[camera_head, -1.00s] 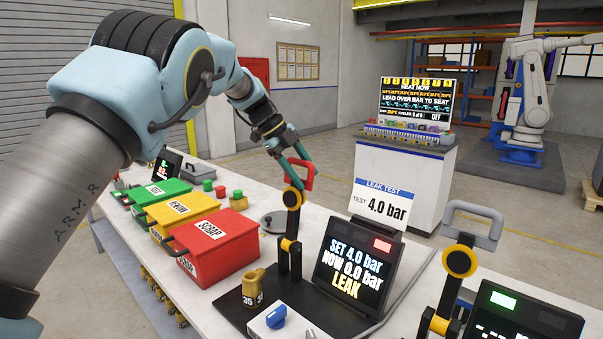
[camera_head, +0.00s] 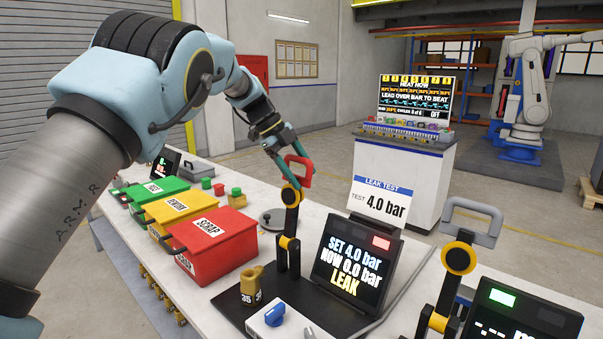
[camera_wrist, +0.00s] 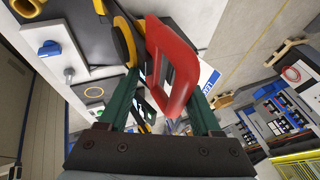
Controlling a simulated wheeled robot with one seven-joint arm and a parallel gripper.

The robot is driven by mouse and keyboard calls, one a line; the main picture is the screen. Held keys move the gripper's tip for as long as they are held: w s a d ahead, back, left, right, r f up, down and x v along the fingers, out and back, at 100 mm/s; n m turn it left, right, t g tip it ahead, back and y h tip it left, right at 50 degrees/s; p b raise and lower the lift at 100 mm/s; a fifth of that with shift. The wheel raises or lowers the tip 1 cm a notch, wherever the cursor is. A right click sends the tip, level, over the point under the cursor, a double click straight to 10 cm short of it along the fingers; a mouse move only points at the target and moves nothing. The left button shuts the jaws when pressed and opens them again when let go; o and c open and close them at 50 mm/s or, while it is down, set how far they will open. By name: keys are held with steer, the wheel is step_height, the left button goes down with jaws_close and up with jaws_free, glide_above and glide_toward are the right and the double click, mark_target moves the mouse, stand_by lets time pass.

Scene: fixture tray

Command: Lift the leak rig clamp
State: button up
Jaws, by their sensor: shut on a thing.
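The leak rig clamp has a red loop handle (camera_head: 299,171) on a black arm with a yellow pivot (camera_head: 291,195), standing on the dark rig base (camera_head: 262,301). My gripper (camera_head: 290,170) is at the red handle, with its green fingers reaching down to it. In the wrist view the red handle (camera_wrist: 172,65) lies between the two fingers of my gripper (camera_wrist: 165,95), and the gripper is shut on it. The handle stands up at the top of the clamp. The leak rig screen (camera_head: 350,265) reads SET 4.0 bar, NOW 0.0 bar, LEAK.
A brass fitting marked 35 (camera_head: 252,287) and a blue knob (camera_head: 275,315) are at the front of the rig. Red (camera_head: 215,250), yellow (camera_head: 178,210) and green (camera_head: 155,190) bins stand to the left. A second clamp with a grey handle (camera_head: 473,216) is at the right.

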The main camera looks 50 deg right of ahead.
steer(key=b+v, duration=0.2)
steer(key=v, duration=0.8)
steer(key=shift+r, duration=0.3)
steer(key=shift+w+a, duration=0.1)
